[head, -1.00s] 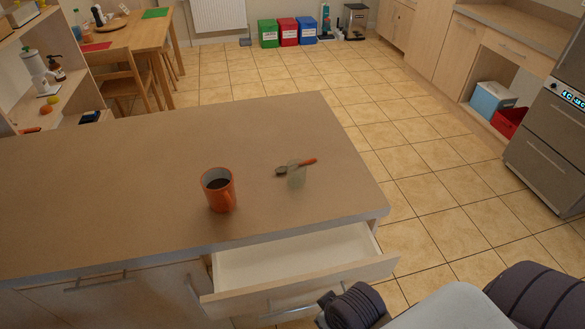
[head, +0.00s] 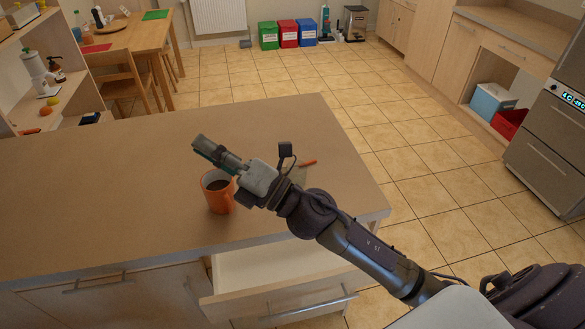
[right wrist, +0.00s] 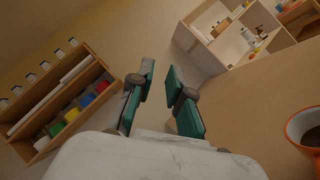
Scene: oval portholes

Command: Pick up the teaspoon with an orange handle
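The teaspoon's orange handle (head: 308,163) shows in the head view on the counter's right part. It appears to rest on a small pale translucent holder (head: 302,175). The spoon's bowl end is hidden behind my right wrist. My right gripper (head: 201,145) is over the counter, up and left of the spoon, pointing away from it. In the right wrist view its two green-padded fingers (right wrist: 160,98) stand apart with nothing between them. My left gripper is not in view.
An orange mug (head: 214,193) with dark liquid stands under and beside my right gripper; its rim also shows in the right wrist view (right wrist: 291,131). A drawer (head: 285,307) is open below the counter (head: 100,200). The counter's left is clear.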

